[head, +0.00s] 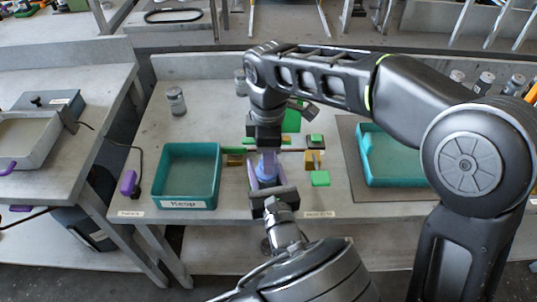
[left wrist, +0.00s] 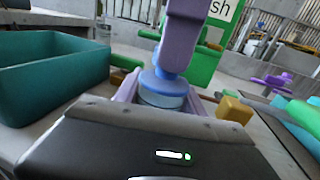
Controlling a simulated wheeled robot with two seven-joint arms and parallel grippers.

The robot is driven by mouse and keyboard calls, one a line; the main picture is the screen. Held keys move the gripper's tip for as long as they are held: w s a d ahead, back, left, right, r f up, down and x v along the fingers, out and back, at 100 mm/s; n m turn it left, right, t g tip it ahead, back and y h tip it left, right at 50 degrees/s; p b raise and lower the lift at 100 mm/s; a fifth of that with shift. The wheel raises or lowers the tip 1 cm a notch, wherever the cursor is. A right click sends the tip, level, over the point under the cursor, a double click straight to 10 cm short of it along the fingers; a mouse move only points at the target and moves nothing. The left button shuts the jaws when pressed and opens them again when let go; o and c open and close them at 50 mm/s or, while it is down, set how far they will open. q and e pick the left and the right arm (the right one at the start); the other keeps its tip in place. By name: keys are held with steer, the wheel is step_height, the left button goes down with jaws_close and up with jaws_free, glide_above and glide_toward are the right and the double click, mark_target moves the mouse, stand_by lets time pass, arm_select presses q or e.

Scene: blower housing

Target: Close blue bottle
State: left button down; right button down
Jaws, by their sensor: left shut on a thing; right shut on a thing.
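The blue bottle (head: 268,181) stands in the middle of the table, mostly hidden by my grippers. In the left wrist view its light blue upper part (left wrist: 163,98) shows between my left gripper's lavender fingers. My left gripper (head: 266,176) comes from the front and is shut on the bottle. My right gripper (head: 267,156) points straight down from above, its lavender fingers (left wrist: 182,45) over the bottle. It is shut on a blue cap (left wrist: 160,82), which sits at the bottle's top. I cannot tell whether the cap is fully seated.
A teal bin (head: 187,200) stands to the left, another teal bin (head: 366,176) to the right on a dark mat. Green and yellow blocks (head: 315,158) lie beside and behind the bottle. A grey jar (head: 176,102) stands at the back left. Free table lies behind the left bin.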

steer(key=shift+f, duration=0.3)
